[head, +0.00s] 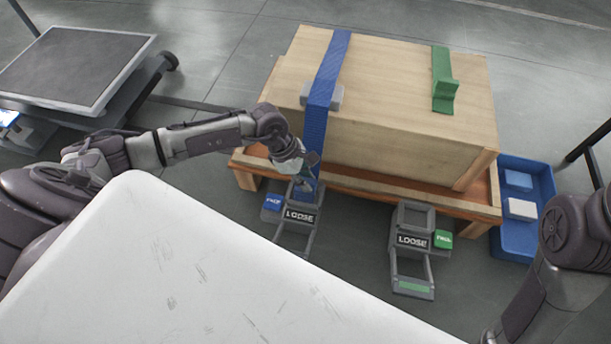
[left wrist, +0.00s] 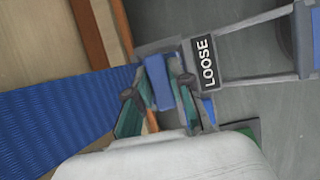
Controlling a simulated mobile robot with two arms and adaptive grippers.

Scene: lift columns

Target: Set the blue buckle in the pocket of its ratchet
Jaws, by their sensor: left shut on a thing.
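The blue strap (head: 328,75) runs over the wooden crate and down its front to a grey ratchet (head: 293,240) marked LOOSE. My left gripper (head: 306,178) is at the strap's lower end, just above the ratchet's near-crate end. In the left wrist view, my left gripper (left wrist: 165,112) is shut on the blue buckle (left wrist: 158,84), with green-faced fingers on either side. The buckle is at the grey pocket end of the ratchet (left wrist: 255,22), beside the LOOSE label. I cannot tell whether it is seated in the pocket. My right gripper is out of view.
A second ratchet (head: 412,266), also marked LOOSE, with a green tag, lies to the right. A green strap (head: 443,80) lies on the crate (head: 400,70). A blue bin (head: 515,240) stands right. A white surface (head: 180,260) fills the foreground. A dark-topped cart (head: 75,65) stands left.

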